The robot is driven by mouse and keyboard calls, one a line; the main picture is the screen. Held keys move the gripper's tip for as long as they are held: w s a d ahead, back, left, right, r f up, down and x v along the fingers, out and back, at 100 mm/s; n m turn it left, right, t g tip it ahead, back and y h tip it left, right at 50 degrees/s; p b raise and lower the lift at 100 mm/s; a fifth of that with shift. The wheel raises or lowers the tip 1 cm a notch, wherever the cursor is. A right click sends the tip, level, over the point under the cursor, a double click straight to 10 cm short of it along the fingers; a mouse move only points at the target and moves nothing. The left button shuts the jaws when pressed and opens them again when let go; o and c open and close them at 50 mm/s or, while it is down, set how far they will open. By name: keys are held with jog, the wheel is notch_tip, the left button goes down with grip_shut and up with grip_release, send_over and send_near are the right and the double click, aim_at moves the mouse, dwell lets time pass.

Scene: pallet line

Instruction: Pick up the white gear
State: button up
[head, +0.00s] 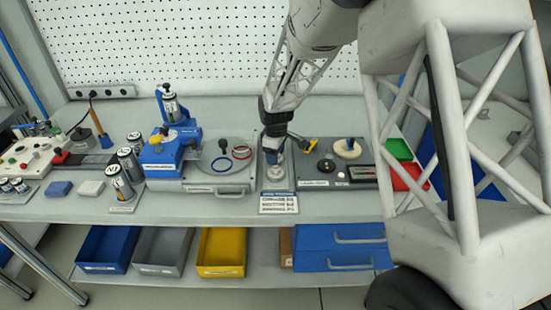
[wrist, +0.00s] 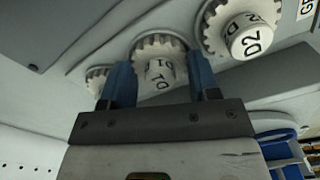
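In the wrist view, a white toothed gear (wrist: 160,62) with a raised, dark-lettered hub sits between the two blue fingers of my gripper (wrist: 161,68). The fingers are apart, one on each side of it; I cannot tell whether they touch it. A larger white gear (wrist: 243,34) marked "02" lies to the right, and a smaller one (wrist: 97,79) shows partly behind the left finger. In the head view my gripper (head: 276,155) points down over a pale gear stack (head: 276,172) on a narrow tray; details there are too small to tell.
A blue machine (head: 165,150) and batteries stand farther left. Blue, grey and yellow bins (head: 221,252) sit below.

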jog(key=c, duration=0.4)
jog(key=shift+r, duration=0.15)
jog(key=shift+r, duration=1.4)
jog(key=shift+s+r, duration=0.2)
jog(key=shift+r, duration=0.1)
jog(key=s+d, duration=0.1)
jog(key=s, duration=0.4)
jog(key=s+d+r, duration=0.1)
jog(key=s, duration=0.4)
jog(key=s+d, duration=0.1)
jog(key=s, duration=0.4)
jog(key=shift+d+r, duration=0.15)
jog(key=shift+d, duration=0.15)
jog(key=shift+s, duration=0.1)
